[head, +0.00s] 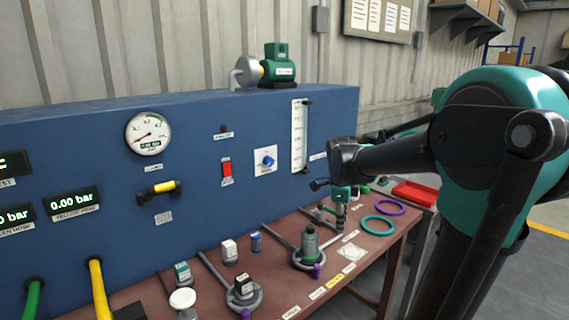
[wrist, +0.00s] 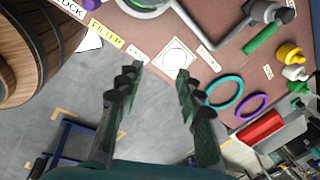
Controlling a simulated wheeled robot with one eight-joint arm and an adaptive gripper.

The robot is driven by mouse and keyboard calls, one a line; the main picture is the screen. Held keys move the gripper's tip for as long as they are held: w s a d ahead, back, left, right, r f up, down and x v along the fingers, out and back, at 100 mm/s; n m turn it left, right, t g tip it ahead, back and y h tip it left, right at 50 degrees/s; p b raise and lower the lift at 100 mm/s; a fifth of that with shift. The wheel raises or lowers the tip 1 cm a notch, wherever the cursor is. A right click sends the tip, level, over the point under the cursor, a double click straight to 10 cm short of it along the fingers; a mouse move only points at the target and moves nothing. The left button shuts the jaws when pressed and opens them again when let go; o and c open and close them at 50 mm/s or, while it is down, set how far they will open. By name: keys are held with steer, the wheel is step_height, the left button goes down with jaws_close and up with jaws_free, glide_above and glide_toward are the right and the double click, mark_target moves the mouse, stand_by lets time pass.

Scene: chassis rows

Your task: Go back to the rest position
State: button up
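My gripper (head: 341,218) hangs at the end of my arm over the right part of the brown workbench (head: 378,250) in the head view. In the wrist view my gripper (wrist: 160,71) shows two dark ridged fingers standing apart with nothing between them. It is open and empty. Beyond the fingertips are the bench edge, a white square marking (wrist: 178,57) and the grey floor. In the head view the fingers are small and overlap the bench behind.
A blue panel (head: 90,145) with gauges stands behind the bench. A grey-green bottle (head: 309,245) in a ring stand is left of my gripper. Teal (head: 378,225) and purple (head: 390,208) rings and a red tray (head: 415,193) lie right. A wooden barrel (wrist: 30,50) shows in the wrist view.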

steer(key=s+d+f+n+t+y, duration=0.1)
steer(key=s+f+n+t, duration=0.1)
steer(key=s+f+n, duration=1.2)
steer(key=s+n, duration=0.3)
steer(key=n, duration=0.4)
steer(key=shift+s+f, duration=0.2)
steer(key=shift+f, duration=0.2)
steer(key=shift+d, duration=0.1)
